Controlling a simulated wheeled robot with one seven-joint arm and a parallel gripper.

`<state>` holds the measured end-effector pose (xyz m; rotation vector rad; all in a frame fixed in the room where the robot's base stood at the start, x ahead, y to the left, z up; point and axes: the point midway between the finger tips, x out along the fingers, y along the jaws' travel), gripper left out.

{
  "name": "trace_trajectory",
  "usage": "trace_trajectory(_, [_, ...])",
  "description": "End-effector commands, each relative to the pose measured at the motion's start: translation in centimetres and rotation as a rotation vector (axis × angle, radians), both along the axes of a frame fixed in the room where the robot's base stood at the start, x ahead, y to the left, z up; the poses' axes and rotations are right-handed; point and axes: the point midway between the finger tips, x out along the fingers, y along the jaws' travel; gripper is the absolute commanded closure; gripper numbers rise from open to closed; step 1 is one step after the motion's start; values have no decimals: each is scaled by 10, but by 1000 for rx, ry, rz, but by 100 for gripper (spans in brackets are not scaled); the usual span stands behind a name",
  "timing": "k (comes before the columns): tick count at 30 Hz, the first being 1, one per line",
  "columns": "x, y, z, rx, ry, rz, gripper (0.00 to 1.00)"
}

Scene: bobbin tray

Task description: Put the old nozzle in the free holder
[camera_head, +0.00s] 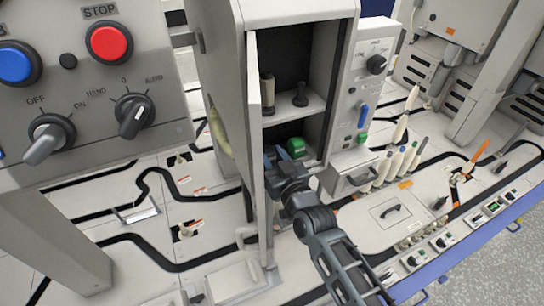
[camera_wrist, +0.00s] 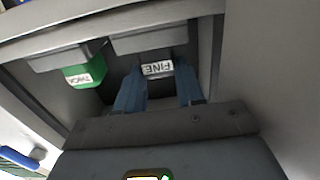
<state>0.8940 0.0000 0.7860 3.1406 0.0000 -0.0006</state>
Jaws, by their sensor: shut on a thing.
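My gripper (camera_wrist: 159,90) is inside the lower part of an open cabinet (camera_head: 340,85), and it also shows in the head view (camera_head: 284,160). Its two blue fingers stand on either side of a grey piece labelled FINE (camera_wrist: 157,69) and are shut on it. This piece sits directly below a grey block (camera_wrist: 150,40); I cannot tell whether it is seated in it. A green piece with a white label (camera_wrist: 84,76) is under another grey block (camera_wrist: 60,58) to the left. The green also shows in the head view (camera_head: 296,146). Which piece is the old nozzle is unclear.
The cabinet door (camera_head: 258,150) stands open, close to the left of my gripper. Two dark upright things (camera_head: 267,92) (camera_head: 300,96) stand on the shelf above. Cabinet walls are close around the gripper. Several pale bottles (camera_head: 395,165) stand outside to the right.

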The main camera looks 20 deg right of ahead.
Motion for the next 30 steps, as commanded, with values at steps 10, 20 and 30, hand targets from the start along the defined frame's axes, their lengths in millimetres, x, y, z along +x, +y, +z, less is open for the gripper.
trace_trajectory(10, [0,0,0,0,0,0,53])
trace_trajectory(20, [0,1,0,0,0,1,33])
trace_trajectory(30, [-21,2,-3,1,2,3,33])
